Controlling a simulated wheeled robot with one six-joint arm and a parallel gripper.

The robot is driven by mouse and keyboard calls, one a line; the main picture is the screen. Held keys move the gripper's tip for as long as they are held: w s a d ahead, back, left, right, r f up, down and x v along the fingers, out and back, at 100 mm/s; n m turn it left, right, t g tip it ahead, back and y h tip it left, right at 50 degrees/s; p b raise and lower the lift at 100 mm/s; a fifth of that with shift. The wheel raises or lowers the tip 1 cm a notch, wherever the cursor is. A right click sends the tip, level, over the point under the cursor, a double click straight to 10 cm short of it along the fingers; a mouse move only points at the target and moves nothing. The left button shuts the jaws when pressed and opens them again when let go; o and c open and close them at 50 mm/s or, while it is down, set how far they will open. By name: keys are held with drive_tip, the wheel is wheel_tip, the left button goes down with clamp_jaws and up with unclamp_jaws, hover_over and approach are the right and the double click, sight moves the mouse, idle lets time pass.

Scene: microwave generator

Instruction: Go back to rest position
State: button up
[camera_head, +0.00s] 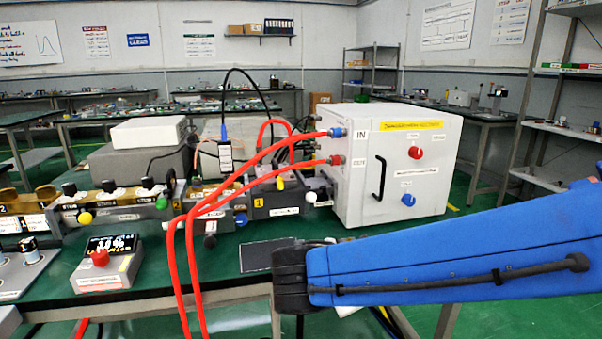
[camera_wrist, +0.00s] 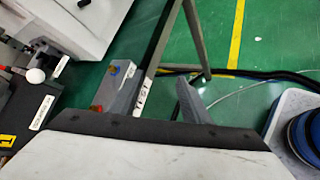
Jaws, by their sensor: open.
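My gripper (camera_wrist: 158,98) shows in the wrist view, beyond the pale wrist housing with a dark edge. A grey finger stands up at the right, and the jaws are open with nothing seen held between them. Below them are the bench's edge, a metal leg and the green floor. In the head view my blue arm link (camera_head: 450,258) reaches in from the right to a black joint (camera_head: 292,277) in front of the bench. My gripper cannot be made out there.
A white microwave generator box (camera_head: 390,170) stands on the green bench, close behind my arm. Red cables (camera_head: 245,180) loop from it and hang over the front edge. A stop-button box (camera_head: 108,262) sits at left. Green floor (camera_head: 525,315) is open at right.

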drive_tip(key=s+d+f+m+g+y, duration=0.1)
drive_tip(key=s+d+f+m+g, duration=0.1)
drive_tip(key=s+d+m, duration=0.3)
drive_tip(key=d+f+m+g, duration=0.1)
drive_tip(key=d+m+g, duration=0.1)
drive_tip(key=d, duration=0.4)
drive_tip(key=s+d+f+m+y, duration=0.1)
drive_tip(key=s+d+m+y, duration=0.4)
drive_tip(key=s+m, duration=0.5)
drive_tip(key=m, duration=0.3)
drive_tip(key=shift+s+f+m+y, duration=0.3)
drive_tip(key=shift+f+y, duration=0.05)
drive_tip(key=shift+y, duration=0.05)
drive_tip(key=shift+g, duration=0.3)
